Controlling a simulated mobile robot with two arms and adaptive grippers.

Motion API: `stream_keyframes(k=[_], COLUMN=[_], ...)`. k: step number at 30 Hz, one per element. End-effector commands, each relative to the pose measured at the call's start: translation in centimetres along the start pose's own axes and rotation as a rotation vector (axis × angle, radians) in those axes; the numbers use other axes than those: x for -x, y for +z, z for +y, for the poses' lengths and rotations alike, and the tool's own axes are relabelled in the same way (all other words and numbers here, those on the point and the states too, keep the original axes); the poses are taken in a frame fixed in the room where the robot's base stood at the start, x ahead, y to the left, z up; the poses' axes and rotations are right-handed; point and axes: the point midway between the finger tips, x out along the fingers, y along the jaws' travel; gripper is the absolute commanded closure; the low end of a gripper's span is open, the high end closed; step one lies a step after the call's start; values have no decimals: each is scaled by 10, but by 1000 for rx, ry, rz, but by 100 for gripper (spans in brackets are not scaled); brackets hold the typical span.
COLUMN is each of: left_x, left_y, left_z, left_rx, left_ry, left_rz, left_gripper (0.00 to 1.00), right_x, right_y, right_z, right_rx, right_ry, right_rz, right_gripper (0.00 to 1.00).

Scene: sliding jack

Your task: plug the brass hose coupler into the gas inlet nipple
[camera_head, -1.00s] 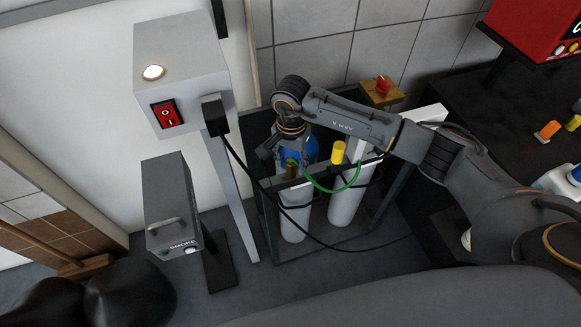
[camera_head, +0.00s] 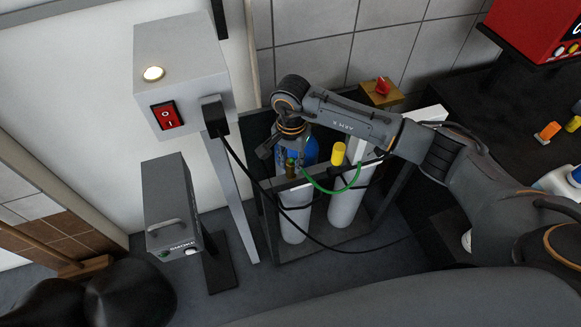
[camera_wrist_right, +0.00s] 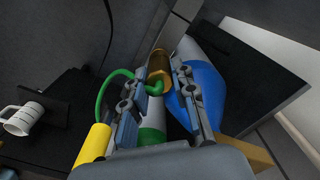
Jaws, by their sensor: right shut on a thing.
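The brass hose coupler (camera_wrist_right: 159,62) is between the fingers of my right gripper (camera_wrist_right: 157,74) in the right wrist view, and the gripper is shut on it. In the head view, the coupler (camera_head: 291,170) shows small below my right gripper (camera_head: 283,156), in front of a blue bottle (camera_head: 310,150). A green hose (camera_head: 325,190) loops from the coupler to the right, near a yellow cylinder (camera_head: 338,153). The hose (camera_wrist_right: 104,92) and yellow cylinder (camera_wrist_right: 93,147) also show in the wrist view. I cannot make out the gas inlet nipple. My left gripper is not in view.
White cylinders (camera_head: 294,222) stand in a dark frame (camera_head: 268,222). A grey post box with a red switch (camera_head: 166,115) and black cable (camera_head: 258,180) is at left, above a grey smoke box (camera_head: 168,205). A dark bench (camera_head: 500,120) is at right.

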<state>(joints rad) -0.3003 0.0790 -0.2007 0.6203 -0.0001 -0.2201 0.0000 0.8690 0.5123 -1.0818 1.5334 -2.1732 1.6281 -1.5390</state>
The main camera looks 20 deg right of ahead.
Motion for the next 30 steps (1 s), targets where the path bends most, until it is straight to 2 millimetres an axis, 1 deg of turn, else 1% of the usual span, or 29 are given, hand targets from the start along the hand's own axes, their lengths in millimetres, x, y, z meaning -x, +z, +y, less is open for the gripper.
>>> stream_keyframes(k=[15,26,30], left_x=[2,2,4], left_y=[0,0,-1], left_z=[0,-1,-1], left_rx=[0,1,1], left_ry=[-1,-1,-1], left_rz=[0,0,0], left_gripper=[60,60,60], right_x=[8,9,13], right_y=[0,0,0], right_z=[0,0,0], right_rx=[0,0,1], right_ry=[1,1,1], right_rz=[0,0,0], right_gripper=[100,100,100])
